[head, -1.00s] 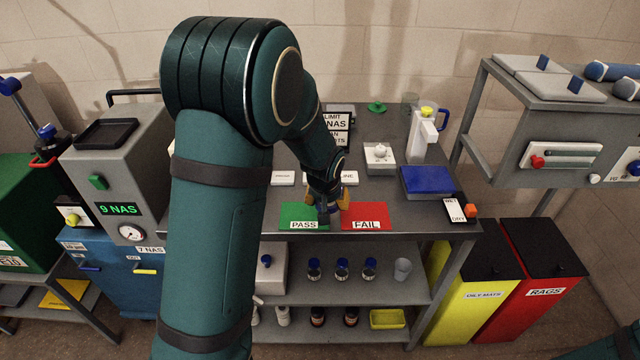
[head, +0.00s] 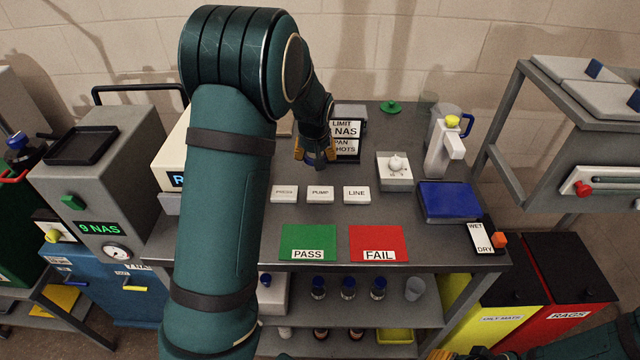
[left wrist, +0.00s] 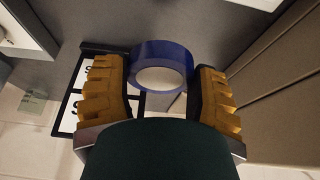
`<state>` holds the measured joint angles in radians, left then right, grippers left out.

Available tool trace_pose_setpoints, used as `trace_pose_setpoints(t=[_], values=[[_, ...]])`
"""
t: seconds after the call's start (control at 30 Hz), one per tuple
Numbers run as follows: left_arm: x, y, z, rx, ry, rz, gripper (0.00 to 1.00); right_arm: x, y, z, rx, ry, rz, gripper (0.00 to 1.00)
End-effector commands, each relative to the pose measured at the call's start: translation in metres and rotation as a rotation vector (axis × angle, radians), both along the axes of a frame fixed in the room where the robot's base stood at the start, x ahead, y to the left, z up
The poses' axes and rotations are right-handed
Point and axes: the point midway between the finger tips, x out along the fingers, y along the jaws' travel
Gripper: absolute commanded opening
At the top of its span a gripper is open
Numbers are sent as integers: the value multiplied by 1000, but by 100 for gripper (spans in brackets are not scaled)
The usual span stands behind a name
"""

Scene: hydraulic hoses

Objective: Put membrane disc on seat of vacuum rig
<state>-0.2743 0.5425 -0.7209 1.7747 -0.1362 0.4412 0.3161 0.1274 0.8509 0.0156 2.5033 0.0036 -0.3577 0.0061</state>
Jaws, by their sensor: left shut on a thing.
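My left gripper (head: 315,163) is over the back of the grey bench, just left of the LIMIT NAS sign and behind the white labels. It is shut on a blue ring (left wrist: 150,50), which sits between the yellow-padded fingers in the left wrist view with a pale round middle. I cannot make out the membrane disc or say for certain which thing is the vacuum rig. My arm hides the bench's left part.
PRESS (head: 284,194), PUMP (head: 320,194) and LINE (head: 356,194) labels lie mid-bench. Green PASS (head: 308,235) and red FAIL (head: 378,237) mats are in front. The LIMIT NAS sign (head: 346,129), a white dial box (head: 394,183) and a blue box (head: 450,200) are obstacles.

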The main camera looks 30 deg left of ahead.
Motion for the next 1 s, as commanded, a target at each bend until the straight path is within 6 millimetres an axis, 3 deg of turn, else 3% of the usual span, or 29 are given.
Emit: trace_pose_setpoints(t=[0.1,0.37,0.6,0.97,1.0], values=[[-1,1,-24,1,4,0,38,-1,0,-6,0,3,2,47],[0,0,-44,1,2,-1,38,-3,1,-9,2,7,5,47],[0,0,-74,0,1,0,38,-5,1,-16,2,11,8,47],[0,0,-77,1,-1,0,38,-5,1,-17,3,12,10,47],[0,0,-77,0,0,0,67,-5,1,-18,3,13,10,47]])
